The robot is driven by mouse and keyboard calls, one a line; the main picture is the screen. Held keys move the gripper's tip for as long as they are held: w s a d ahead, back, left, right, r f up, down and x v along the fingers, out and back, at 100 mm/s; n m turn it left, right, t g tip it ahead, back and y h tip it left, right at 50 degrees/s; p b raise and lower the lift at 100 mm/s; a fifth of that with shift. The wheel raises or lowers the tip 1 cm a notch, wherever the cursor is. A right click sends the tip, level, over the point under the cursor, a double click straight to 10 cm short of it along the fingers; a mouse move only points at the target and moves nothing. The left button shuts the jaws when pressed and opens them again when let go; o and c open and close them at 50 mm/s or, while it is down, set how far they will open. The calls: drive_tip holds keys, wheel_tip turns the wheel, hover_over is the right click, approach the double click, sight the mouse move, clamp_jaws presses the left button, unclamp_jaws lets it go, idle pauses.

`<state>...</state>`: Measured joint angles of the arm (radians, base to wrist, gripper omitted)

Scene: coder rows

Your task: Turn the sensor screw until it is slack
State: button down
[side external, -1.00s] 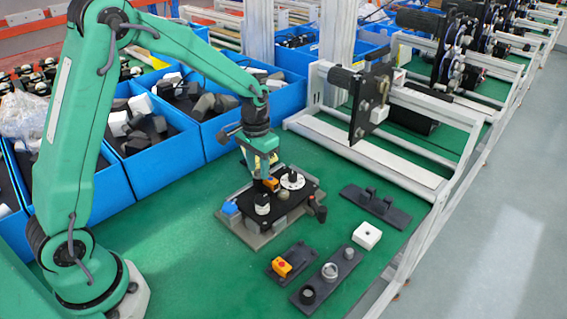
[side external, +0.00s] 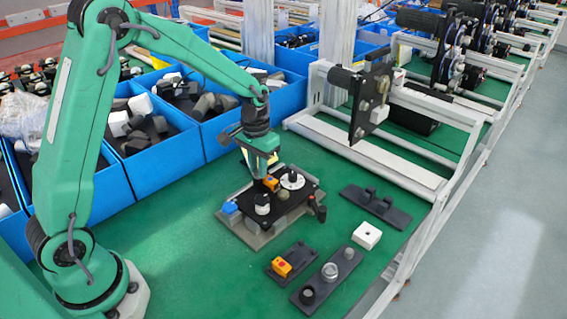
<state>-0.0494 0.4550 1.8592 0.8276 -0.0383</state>
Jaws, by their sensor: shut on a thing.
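A black plate assembly (side external: 286,207) sits on a grey base on the green table, below my gripper. It carries a white-and-black round part (side external: 262,204), a white disc with a dark knob (side external: 292,180) and a small orange part (side external: 271,183). My gripper (side external: 268,178) points down at the plate's back edge, at the orange part. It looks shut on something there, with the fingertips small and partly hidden. I cannot make out the sensor screw itself; it may be hidden by the gripper tip.
Blue bins (side external: 152,165) stand behind left.

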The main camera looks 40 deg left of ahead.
drive_tip(key=n, duration=0.9)
drive_tip(key=shift+r, duration=0.1)
drive_tip(key=shift+n, duration=0.3)
drive_tip(key=n, duration=0.5)
drive_tip(key=shift+n, duration=2.5)
